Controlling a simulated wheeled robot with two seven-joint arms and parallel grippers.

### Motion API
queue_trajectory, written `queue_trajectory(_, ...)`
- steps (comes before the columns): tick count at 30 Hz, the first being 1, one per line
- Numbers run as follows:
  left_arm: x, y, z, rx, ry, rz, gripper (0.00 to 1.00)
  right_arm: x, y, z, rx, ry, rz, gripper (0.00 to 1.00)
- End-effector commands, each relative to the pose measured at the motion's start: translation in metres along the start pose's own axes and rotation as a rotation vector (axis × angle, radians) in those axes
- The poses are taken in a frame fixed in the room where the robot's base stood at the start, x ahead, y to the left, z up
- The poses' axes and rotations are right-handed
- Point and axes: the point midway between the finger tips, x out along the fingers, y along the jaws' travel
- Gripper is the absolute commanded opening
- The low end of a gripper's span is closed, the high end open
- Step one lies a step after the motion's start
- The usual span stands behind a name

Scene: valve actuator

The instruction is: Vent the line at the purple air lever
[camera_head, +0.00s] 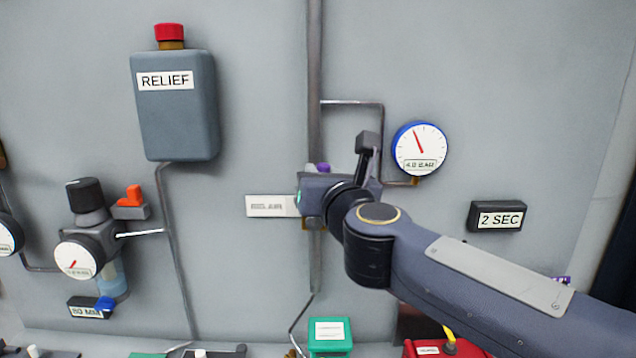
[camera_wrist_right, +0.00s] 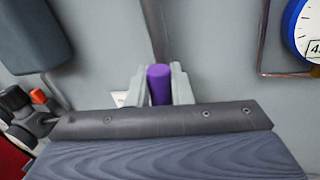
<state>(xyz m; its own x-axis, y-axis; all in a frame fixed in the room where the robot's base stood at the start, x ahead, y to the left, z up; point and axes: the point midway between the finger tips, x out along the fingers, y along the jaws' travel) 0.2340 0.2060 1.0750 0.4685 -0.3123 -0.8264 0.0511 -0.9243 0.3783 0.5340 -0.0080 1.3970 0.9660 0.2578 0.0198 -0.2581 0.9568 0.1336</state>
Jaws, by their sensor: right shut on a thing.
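The purple air lever (camera_wrist_right: 159,85) stands between the two fingers of my right gripper (camera_wrist_right: 158,88) in the right wrist view. The fingers are closed on it from both sides. In the head view only a small purple bit of the lever (camera_head: 322,168) shows above my right gripper (camera_head: 318,180), on the vertical pipe. The rest of the lever and the fingertips are hidden behind my wrist. A white label (camera_head: 270,206) is on the panel just left of the gripper, partly covered by it. My left gripper is not in view.
A blue-rimmed gauge (camera_head: 420,149) is right of the gripper, with a "2 SEC" plate (camera_head: 497,217) lower right. A grey RELIEF box (camera_head: 175,110) with a red cap is upper left. A green box (camera_head: 330,336) is below.

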Motion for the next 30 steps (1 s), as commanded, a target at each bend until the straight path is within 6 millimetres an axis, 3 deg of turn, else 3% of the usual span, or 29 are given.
queue_trajectory(1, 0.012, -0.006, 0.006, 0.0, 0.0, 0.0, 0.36, -0.001, -0.005, -0.007, 0.031, -0.01, -0.001, 0.0)
queue_trajectory(16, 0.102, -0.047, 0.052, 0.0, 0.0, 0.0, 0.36, -0.012, -0.046, -0.023, 0.455, -0.125, 0.006, 0.0)
queue_trajectory(30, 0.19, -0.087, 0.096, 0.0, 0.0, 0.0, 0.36, -0.019, -0.077, -0.051, 0.885, -0.238, 0.013, 0.0)
